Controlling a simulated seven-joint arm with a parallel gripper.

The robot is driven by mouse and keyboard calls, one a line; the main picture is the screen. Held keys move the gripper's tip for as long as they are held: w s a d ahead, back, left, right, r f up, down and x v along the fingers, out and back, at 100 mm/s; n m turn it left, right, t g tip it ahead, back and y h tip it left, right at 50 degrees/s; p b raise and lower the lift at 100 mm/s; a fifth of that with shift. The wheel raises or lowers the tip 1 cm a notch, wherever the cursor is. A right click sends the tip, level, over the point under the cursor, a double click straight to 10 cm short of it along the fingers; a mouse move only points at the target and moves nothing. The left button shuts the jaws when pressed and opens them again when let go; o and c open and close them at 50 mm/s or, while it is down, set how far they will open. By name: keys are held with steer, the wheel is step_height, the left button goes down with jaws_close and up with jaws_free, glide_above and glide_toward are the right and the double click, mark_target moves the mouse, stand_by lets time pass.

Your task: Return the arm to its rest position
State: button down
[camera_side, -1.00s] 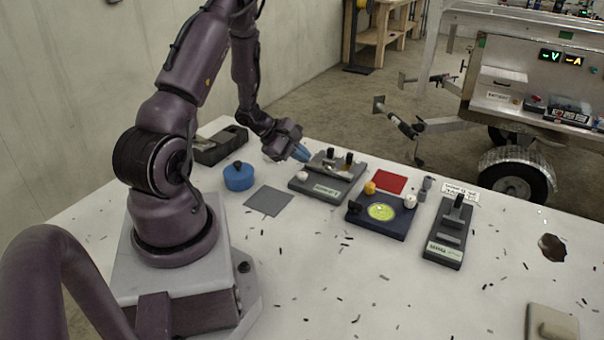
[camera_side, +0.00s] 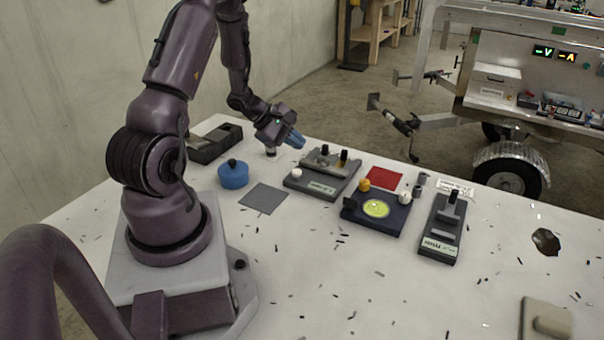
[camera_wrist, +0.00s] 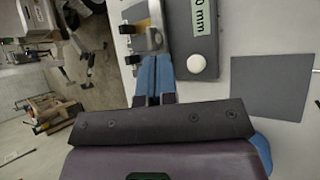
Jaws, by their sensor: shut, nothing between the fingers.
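My gripper (camera_side: 296,139) has blue fingers, pressed together with nothing between them. In the side view it hangs above the back of the white table, just behind and left of a grey device (camera_side: 322,187) with dark knobs and a white knob. In the wrist view the shut blue fingers (camera_wrist: 155,77) point toward that same device (camera_wrist: 192,75), which carries a label ending in "0 mm". I cannot tell the exact height of the fingertips over the table. My arm is bent, reaching over the table's back left part.
A blue round container (camera_side: 233,176), a grey square (camera_side: 263,199) and a dark box (camera_side: 213,145) are near the arm. A navy device with a yellow-green dial (camera_side: 376,209), a red square (camera_side: 385,177) and a dark-grey device (camera_side: 443,230) stand right. Small dark bits litter the front table.

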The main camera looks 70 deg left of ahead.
steer(key=s+d+r+m+g, duration=0.1)
steer(key=s+d+r+m, duration=0.3)
steer(key=d+r+m, duration=0.8)
steer(key=s+d+r+m+g+y, duration=0.1)
steer(key=s+d+r+m, duration=0.3)
steer(key=d+r+m, duration=0.7)
steer(key=d+m+g, duration=0.1)
steer(key=d+m, duration=0.1)
steer(key=d, duration=0.3)
steer(key=shift+d+r, duration=0.4)
